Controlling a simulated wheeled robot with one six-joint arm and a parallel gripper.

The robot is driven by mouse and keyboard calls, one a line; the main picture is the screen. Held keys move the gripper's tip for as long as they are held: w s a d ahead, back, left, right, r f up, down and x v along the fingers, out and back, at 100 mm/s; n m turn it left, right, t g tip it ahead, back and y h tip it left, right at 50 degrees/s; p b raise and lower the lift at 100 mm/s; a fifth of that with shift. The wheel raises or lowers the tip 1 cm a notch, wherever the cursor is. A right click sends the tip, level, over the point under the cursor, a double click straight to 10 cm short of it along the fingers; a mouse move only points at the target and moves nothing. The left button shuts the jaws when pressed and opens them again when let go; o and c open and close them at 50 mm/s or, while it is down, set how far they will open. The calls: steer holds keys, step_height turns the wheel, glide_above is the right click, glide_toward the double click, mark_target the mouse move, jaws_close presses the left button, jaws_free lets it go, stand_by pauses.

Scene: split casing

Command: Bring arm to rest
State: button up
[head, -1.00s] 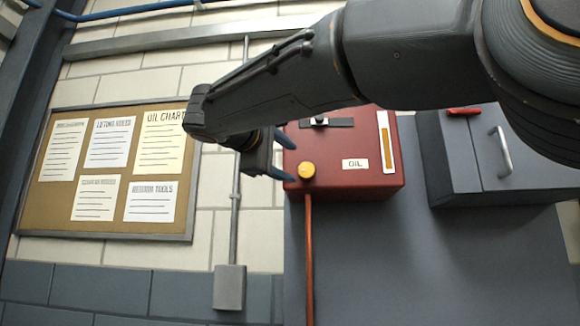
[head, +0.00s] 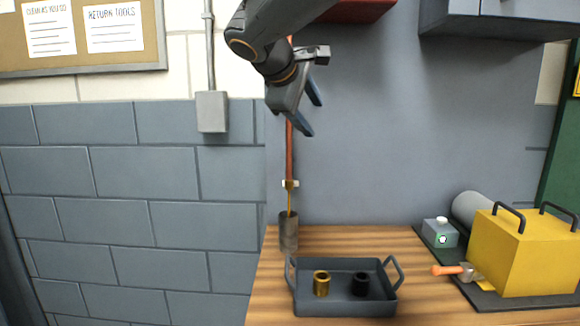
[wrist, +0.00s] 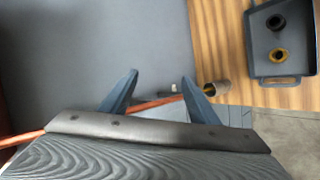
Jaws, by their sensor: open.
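My gripper (head: 310,110) hangs in the air in front of the grey wall panel, above the workbench, in the head view. Its two blue fingers are apart and nothing is between them. In the wrist view my gripper (wrist: 158,92) also shows open and empty, with the orange pipe (wrist: 155,105) passing behind the fingers. The arm comes down from the top of the head view and hides part of that pipe.
A tray (head: 330,307) with a brass bushing (head: 321,283) and a black bushing (head: 360,284) stands on the wooden bench (head: 420,305). A metal cup (head: 288,232) stands behind it. A yellow casing (head: 520,255), a hammer (head: 455,270) and a small grey box (head: 440,234) are at right.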

steer(key=s+d+f+m+g+y, duration=0.1)
steer(key=s+d+f+g, duration=0.2)
steer(key=f, duration=0.5)
steer(key=s+d+f+m+g, duration=0.1)
steer(key=s+d+f+m, duration=0.2)
steer(key=f, duration=0.5)
steer(key=s+d+f+m+g+y, duration=0.2)
steer(key=s+d+f+m, duration=0.2)
steer(key=s+f, duration=0.7)
steer(key=s+d+f+m+g+y, duration=0.2)
steer(key=s+d+f+m+g, duration=0.1)
steer(key=s+f, duration=0.8)
steer(key=shift+s+d+f+m+g, duration=0.35)
steer(key=shift+s+d+m, duration=0.25)
steer(key=shift+d, duration=0.25)
